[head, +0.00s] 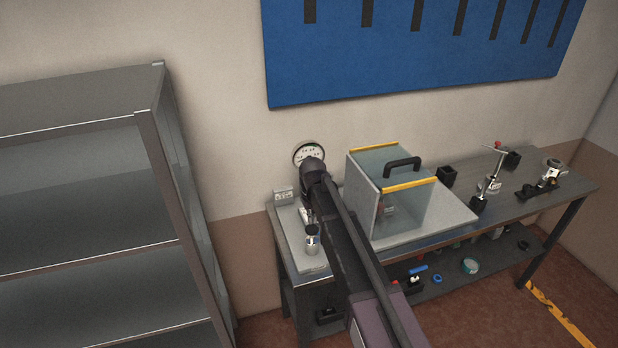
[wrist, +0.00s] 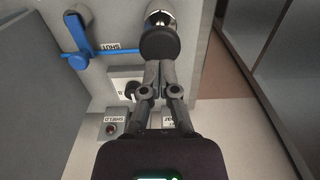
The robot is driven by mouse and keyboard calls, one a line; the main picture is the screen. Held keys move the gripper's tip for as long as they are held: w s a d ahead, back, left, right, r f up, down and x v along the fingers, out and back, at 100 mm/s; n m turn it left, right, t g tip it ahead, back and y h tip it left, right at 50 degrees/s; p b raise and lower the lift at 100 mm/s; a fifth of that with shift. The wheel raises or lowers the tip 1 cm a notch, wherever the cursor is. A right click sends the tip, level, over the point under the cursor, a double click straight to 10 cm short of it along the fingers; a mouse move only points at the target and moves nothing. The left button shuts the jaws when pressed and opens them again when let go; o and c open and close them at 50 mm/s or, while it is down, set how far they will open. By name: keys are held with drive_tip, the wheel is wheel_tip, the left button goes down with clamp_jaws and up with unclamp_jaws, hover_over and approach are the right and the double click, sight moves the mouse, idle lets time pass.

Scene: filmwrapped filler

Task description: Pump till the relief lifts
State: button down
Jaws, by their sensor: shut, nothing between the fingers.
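In the wrist view my gripper (wrist: 158,64) has its two fingers together and empty. The fingertips are at the lower edge of a round black knob (wrist: 160,42) on a chrome body; I cannot tell whether they touch it. A blue lever (wrist: 82,40) beside a label reading SHUT is at the upper left. A small box labelled SHIELD (wrist: 112,128) has a dull reddish lamp. In the head view a round white gauge (head: 309,152) is on the wall; its reading is too small to tell. A metal cylinder (head: 312,240) stands at the bench's left end.
A clear box with yellow edges and a black handle (head: 402,164) stands on the bench right of my arm. Further right are a red-topped tool (head: 496,150) and a small clamp-like device (head: 550,172). Grey shelving (head: 156,110) is at the left. Loose parts lie on the lower shelf.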

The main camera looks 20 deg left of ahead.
sight(312, 228)
drive_tip(key=shift+f+b, duration=2.75)
drive_tip(key=shift+f, duration=0.05)
wheel_tip(312, 228, up, 6)
drive_tip(key=p, duration=0.5)
drive_tip(key=shift+f+p, duration=0.15)
drive_tip(key=shift+p, duration=0.2)
drive_tip(key=shift+f, duration=0.2)
wheel_tip(312, 228, down, 5)
drive_tip(key=b, duration=0.5)
drive_tip(key=shift+f+b, duration=0.15)
drive_tip(key=shift+b, duration=0.2)
wheel_tip(312, 228, up, 6)
drive_tip(key=p, duration=0.5)
drive_tip(key=shift+f+p, duration=0.15)
drive_tip(key=shift+p, duration=0.2)
drive_tip(key=shift+f, duration=0.2)
drive_tip(key=shift+r, duration=0.2)
drive_tip(key=shift+f, duration=0.2)
